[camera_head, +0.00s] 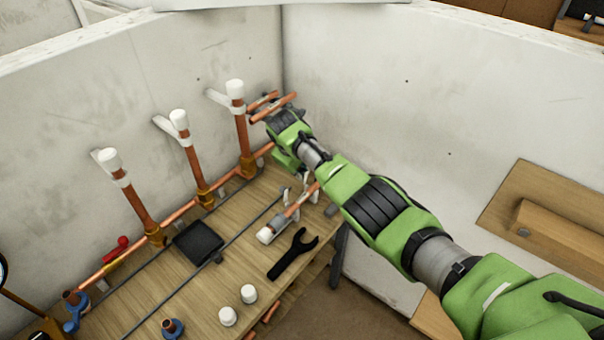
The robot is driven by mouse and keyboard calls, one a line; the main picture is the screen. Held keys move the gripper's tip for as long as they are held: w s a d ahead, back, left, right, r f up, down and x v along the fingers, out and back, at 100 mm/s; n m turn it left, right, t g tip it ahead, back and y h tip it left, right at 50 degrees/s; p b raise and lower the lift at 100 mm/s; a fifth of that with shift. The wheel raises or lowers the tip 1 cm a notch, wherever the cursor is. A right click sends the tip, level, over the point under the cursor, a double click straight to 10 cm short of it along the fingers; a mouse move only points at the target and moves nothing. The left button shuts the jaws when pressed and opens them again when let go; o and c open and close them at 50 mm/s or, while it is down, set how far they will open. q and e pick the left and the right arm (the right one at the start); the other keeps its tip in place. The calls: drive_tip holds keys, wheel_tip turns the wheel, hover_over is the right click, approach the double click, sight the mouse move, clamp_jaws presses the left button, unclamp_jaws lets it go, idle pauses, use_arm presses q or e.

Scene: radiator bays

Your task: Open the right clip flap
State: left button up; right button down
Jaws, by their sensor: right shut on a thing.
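Three upright copper pipes with white tops stand along the left wall, each with a white clip near its top. The rightmost clip (218,98) has a pale flap sticking out to the left of its pipe (241,135); whether it is latched is too small to tell. The gripper looks apart from the flap. My left gripper is out of view.
A wooden bench (165,285) holds a black tray (198,242), a black open-ended wrench (293,254), white caps (249,293) and a white-ended copper pipe (285,220). A red-handled valve (117,246) is at left. The right wall (390,80) stands close behind my arm.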

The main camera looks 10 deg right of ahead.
drive_tip(key=shift+s+f, duration=0.1)
drive_tip(key=c, duration=2)
unclamp_jaws()
drive_tip(key=shift+c, duration=0.2)
drive_tip(key=shift+a+r, duration=0.1)
drive_tip(key=shift+r, duration=0.3)
drive_tip(key=v, duration=1.1)
drive_tip(key=shift+s, duration=0.1)
